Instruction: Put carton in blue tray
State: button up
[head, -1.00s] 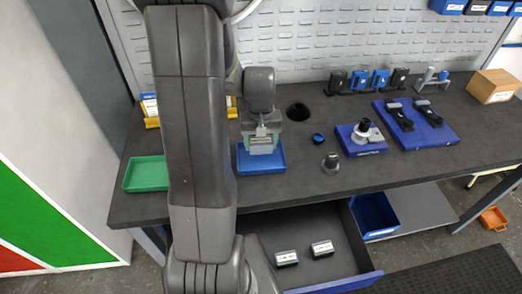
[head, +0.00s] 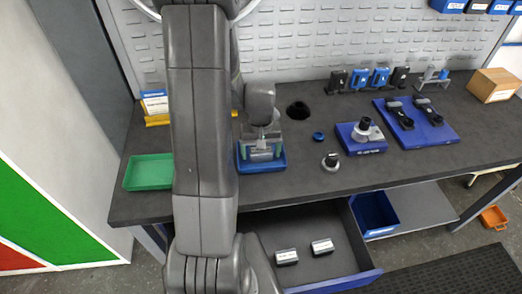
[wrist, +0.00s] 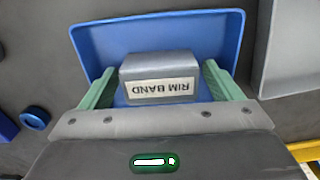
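The carton is a small grey box with a white "RIM BAND" label (wrist: 160,66). In the wrist view it sits inside the blue tray (wrist: 90,38), between my green fingers. My gripper (wrist: 160,80) is open around it, with narrow strips of blue tray showing between the carton and each finger. In the head view my gripper (head: 262,150) is low over the blue tray (head: 262,167), and I cannot make out the carton clearly there.
A green tray (head: 150,172) lies left of my arm. A round knob (head: 331,161), a blue cap (head: 318,136) and a blue fixture (head: 362,146) stand to the right. The open drawer (head: 330,226) below holds two small boxes. A cardboard box (head: 493,85) is at far right.

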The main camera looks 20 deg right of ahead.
jog(key=shift+r, duration=0.1)
notch_tip(320, 180, up, 12)
dwell(0.7)
jog(key=shift+r, duration=0.1)
